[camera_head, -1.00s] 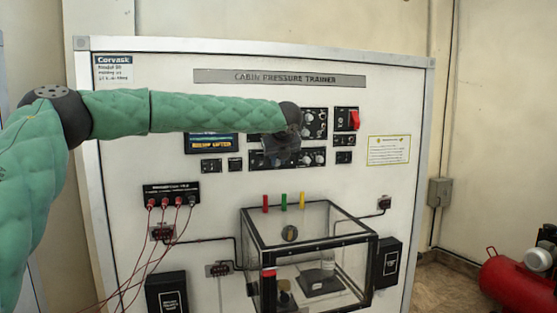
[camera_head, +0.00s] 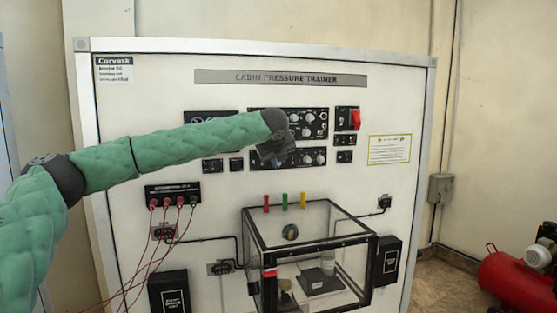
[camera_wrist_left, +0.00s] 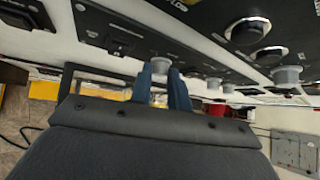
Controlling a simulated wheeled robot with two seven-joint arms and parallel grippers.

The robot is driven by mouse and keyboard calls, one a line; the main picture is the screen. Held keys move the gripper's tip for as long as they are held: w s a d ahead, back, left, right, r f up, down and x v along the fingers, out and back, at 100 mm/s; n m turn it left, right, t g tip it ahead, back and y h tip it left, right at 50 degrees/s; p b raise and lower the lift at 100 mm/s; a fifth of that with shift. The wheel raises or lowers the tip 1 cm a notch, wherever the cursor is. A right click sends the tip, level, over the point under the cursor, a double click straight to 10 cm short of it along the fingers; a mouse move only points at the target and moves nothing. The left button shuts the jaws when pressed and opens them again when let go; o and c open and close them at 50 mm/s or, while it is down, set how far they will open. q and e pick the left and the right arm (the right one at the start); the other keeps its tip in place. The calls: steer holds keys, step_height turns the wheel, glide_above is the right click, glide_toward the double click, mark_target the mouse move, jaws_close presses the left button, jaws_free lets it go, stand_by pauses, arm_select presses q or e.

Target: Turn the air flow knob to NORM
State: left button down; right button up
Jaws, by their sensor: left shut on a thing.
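My left gripper (camera_head: 277,157) is at the lower knob panel (camera_head: 314,163) on the white trainer board, and its wrist covers the left part of that panel. In the left wrist view the two blue fingers (camera_wrist_left: 163,88) close on a small pale grey knob (camera_wrist_left: 160,67). The labels are too small to tell its setting or confirm that it is the air flow knob. My right gripper is not in view.
The upper knob panel (camera_head: 310,122) and a red switch (camera_head: 355,120) are close by. A clear chamber (camera_head: 330,225) stands out below. Red leads (camera_head: 150,255) hang at the lower left. A red compressor (camera_head: 515,280) is on the floor at right.

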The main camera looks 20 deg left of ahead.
arm_select(q)
steer(key=shift+s+a+f+n+t+h+b, duration=0.1)
steer(key=shift+f+n+t+h+b, duration=0.05)
steer(key=shift+n+t+h+b, duration=0.55)
steer(key=shift+s+a+f+n+t+h+b, duration=0.15)
steer(key=shift+n+t+h+b, duration=0.3)
steer(key=shift+b, duration=0.5)
steer(key=shift+a+f+n+t+h+b, duration=0.1)
steer(key=shift+n+t+h+b, duration=0.4)
steer(key=shift+t+b, duration=0.3)
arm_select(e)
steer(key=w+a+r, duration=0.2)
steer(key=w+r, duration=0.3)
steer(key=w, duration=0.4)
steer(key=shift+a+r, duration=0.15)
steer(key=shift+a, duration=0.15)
arm_select(q)
steer(key=c, duration=1.3)
jaws_free()
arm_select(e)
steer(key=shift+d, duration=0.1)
arm_select(q)
steer(key=shift+s, duration=0.1)
